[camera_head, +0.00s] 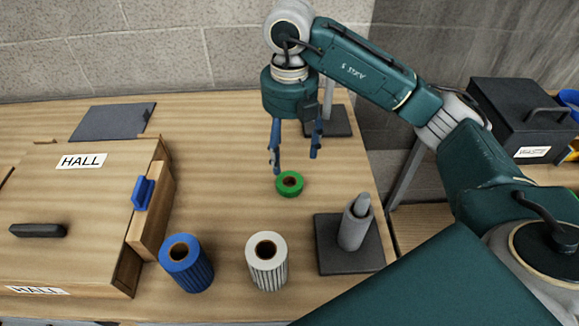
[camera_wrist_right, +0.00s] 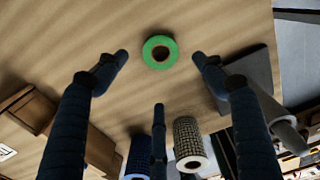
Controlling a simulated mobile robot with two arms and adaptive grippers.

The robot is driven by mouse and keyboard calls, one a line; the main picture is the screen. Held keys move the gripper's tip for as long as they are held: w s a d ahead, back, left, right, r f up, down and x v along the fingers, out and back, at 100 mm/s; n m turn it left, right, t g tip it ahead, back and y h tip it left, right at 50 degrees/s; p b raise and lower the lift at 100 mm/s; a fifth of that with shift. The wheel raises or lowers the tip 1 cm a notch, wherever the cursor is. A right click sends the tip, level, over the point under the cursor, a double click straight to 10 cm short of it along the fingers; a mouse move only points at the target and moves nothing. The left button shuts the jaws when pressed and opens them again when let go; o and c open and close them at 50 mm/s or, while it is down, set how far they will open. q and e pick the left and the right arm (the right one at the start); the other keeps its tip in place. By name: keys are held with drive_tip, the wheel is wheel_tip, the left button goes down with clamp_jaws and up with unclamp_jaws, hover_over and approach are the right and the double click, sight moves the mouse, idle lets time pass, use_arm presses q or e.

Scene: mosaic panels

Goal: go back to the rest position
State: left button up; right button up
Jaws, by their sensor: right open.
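My right gripper (camera_head: 295,158) hangs from its arm, fingers pointing down, open and empty, above the table. A green ring-shaped roll (camera_head: 289,190) lies on the table just below the fingertips. In the right wrist view the green roll (camera_wrist_right: 147,52) lies between and beyond the spread fingers of the gripper (camera_wrist_right: 161,60), with nothing held. My left gripper is not in view.
A blue roll (camera_head: 190,270) and a white roll (camera_head: 268,270) stand at the front. A grey post on a dark base (camera_head: 335,262) stands right of them. A wooden box labelled HALL (camera_head: 60,200) is at left. A black case (camera_head: 520,115) stands at right.

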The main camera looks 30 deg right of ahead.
drive_tip(key=shift+r, duration=0.95)
